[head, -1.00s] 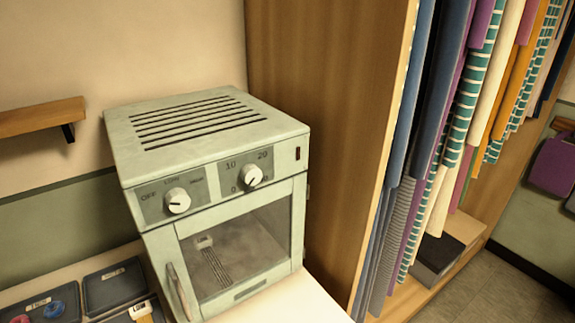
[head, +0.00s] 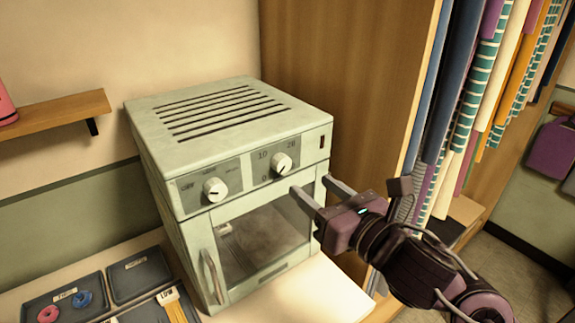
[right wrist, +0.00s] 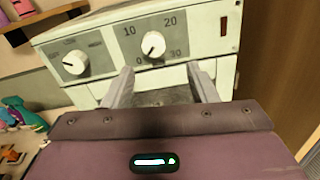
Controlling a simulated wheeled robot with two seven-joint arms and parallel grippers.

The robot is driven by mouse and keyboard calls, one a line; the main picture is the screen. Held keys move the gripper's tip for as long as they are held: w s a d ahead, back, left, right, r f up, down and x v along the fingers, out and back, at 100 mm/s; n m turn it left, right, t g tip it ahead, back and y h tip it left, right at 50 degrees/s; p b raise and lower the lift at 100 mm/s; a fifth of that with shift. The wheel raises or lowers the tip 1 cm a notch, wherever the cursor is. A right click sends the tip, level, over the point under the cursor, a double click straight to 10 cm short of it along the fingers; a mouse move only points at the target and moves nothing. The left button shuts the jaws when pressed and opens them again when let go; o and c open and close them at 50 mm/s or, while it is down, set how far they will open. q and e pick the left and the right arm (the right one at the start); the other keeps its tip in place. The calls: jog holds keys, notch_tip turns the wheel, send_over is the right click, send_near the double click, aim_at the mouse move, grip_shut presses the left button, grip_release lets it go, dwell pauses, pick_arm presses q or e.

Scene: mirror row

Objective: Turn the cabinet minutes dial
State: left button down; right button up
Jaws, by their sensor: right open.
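The pale green cabinet (head: 170,215) stands on the counter with a glass door and two white dials. The minutes dial (head: 281,162) is the right one, marked 10, 20 and 30; it also shows in the right wrist view (right wrist: 153,44), its dark pointer line tilted toward the lower left. The other dial (head: 215,189) is to its left, also seen in the right wrist view (right wrist: 76,62). My right gripper (head: 309,188) is open and empty, in front of the cabinet just below and right of the minutes dial, apart from it. My left gripper is not in view.
Dark trays (head: 66,302) with coloured rings and a brush lie on the counter at left. A wooden shelf (head: 60,112) is on the wall. A tall wooden panel (head: 345,75) and hanging fabrics (head: 480,90) stand close at right. The counter before the cabinet is clear.

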aim_at(285, 165)
jog(key=shift+n+y, duration=0.3)
jog(key=shift+n, duration=0.5)
jog(key=p+x, duration=0.1)
jog(key=x, duration=0.1)
jog(key=p+x, duration=0.1)
jog(key=x, duration=0.1)
jog(key=r+p+x, duration=0.1)
jog(key=x, duration=0.2)
jog(key=shift+s+a, duration=0.2)
jog(key=shift+s, duration=0.05)
jog(key=shift+w+a+f, duration=0.1)
jog(key=shift+w+a, duration=0.15)
jog(key=shift+w, duration=0.1)
jog(key=shift+c, duration=0.2)
jog(key=c, duration=0.9)
